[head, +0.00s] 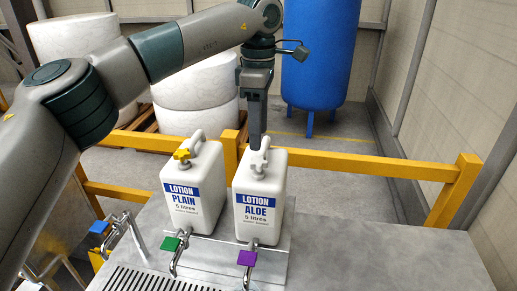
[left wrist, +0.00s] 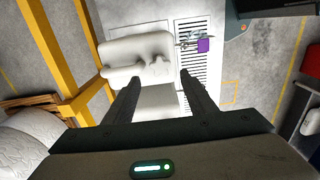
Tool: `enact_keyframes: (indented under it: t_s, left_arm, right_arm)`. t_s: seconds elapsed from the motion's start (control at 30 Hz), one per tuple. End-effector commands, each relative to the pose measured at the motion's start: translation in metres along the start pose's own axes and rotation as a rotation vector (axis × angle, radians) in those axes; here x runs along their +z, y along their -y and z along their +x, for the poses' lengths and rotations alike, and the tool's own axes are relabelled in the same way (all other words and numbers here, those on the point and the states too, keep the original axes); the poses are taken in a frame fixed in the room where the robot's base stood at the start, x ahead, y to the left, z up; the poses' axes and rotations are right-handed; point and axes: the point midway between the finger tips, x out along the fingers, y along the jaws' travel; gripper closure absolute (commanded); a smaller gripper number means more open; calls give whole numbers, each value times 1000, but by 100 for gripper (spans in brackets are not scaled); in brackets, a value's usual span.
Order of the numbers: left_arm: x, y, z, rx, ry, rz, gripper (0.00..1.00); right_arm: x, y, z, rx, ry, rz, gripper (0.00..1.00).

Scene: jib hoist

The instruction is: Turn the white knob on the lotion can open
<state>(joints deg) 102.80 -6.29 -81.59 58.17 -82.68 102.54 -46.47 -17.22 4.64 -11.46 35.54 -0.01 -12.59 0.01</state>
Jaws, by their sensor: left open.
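The white lotion can marked ALOE (head: 262,205) stands upright on the grey bench, with a white knob (head: 259,160) on its top. My left gripper (head: 257,143) points down from above, right over or at this knob. It overlaps the knob in the head view, so I cannot tell whether they touch. In the left wrist view the left gripper's two fingers (left wrist: 160,78) are spread apart, with the ALOE can (left wrist: 120,50) just beyond their tips. The knob is hard to make out there against the white can. My right gripper is not in view.
A can marked PLAIN (head: 190,205) with a yellow knob (head: 183,154) stands close on the left. Taps with a green handle (head: 170,243) and a purple handle (head: 246,258) are in front. A yellow rail (head: 370,165) runs behind. The bench's right side (head: 390,255) is clear.

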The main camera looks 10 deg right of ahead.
Motion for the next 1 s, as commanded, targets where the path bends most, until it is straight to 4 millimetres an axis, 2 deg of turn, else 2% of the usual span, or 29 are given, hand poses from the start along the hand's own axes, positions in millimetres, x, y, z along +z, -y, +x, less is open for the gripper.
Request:
enact_keyframes:
  t_s: [0.1,0.4,0.6,0.87,0.93,1.0]
  left_arm:
    - [0,1,19,-4,1,2,49]
    - [0,1,60,-2,1,1,49]
    - [0,0,71,0,0,0,49]
    - [0,0,72,0,0,0,49]
    - [0,0,72,0,0,0,61]
    - [0,0,72,0,0,0,78]
  right_arm:
    - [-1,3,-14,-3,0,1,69]
    - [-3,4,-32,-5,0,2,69]
    - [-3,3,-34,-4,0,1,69]
    - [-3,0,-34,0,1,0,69]
    - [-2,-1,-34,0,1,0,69]
    - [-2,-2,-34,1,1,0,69]
